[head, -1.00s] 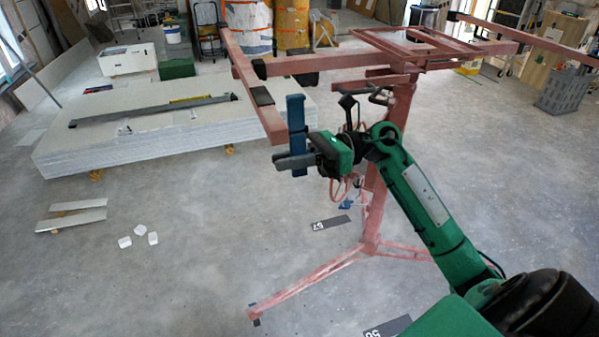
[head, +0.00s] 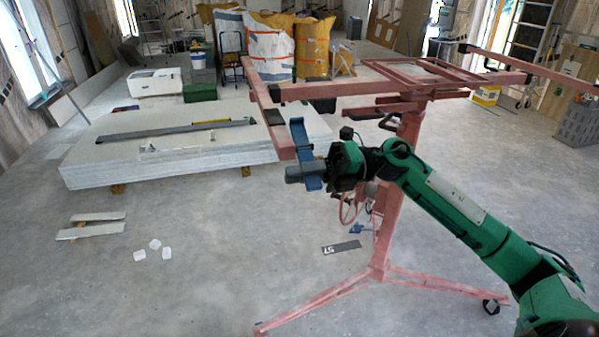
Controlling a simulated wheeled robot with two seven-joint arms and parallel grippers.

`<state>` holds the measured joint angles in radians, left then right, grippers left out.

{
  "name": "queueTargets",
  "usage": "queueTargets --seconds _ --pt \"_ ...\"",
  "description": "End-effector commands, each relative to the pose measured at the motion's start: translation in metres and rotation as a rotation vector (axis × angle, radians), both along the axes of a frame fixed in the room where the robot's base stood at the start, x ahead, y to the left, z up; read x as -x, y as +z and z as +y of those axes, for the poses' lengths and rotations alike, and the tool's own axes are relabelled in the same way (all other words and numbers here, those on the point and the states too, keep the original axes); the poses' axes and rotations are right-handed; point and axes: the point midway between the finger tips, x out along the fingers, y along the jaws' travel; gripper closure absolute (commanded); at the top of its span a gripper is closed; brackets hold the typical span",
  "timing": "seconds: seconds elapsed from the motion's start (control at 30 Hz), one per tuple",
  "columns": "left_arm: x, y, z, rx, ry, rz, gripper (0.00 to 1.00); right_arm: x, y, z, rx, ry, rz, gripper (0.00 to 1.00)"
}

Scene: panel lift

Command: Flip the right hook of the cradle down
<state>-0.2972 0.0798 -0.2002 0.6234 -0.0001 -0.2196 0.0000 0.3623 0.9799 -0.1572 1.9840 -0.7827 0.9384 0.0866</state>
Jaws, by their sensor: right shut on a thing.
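The blue hook (head: 299,135) sits at the near end of the cradle's long red arm (head: 262,100), left of the lift's mast. The hook stands up past the arm's end and leans, its top tipped to the left. My right gripper (head: 307,172) is shut on the lower part of the blue hook, with its grey fingers across it. The fingers hide part of the hook. The red cradle (head: 415,82) rests on top of the red mast (head: 389,215). No second blue hook can be made out. My left gripper is out of view.
The lift's red tripod legs (head: 318,306) spread over the floor below my arm. A stack of white panels (head: 190,160) lies behind the hook at the left. Small white pieces (head: 155,244) and two strips (head: 92,230) lie on the floor. The floor at front left is clear.

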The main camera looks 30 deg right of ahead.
Motion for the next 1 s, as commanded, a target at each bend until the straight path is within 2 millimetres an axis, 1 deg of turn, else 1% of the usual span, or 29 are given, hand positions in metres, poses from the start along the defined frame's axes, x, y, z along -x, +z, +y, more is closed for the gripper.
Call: queueTargets --seconds 0.03,0.17,0.3,0.5,0.7,1.0 --pt "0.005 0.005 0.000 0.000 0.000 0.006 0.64 0.001 0.006 0.000 -0.008 -0.001 0.039 1.00" --pt "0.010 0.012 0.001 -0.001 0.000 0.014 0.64 0.003 0.012 0.000 -0.035 -0.002 0.150 1.00" --pt "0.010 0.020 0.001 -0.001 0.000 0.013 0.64 0.005 0.017 0.001 -0.060 -0.001 0.254 1.00" --pt "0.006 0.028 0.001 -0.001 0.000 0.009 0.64 0.005 0.023 0.001 -0.087 -0.001 0.366 1.00" --pt "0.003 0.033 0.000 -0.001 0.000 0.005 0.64 0.005 0.025 0.001 -0.103 -0.001 0.433 1.00" --pt "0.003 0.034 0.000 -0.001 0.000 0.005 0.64 0.005 0.026 0.001 -0.113 -0.001 0.462 1.00"
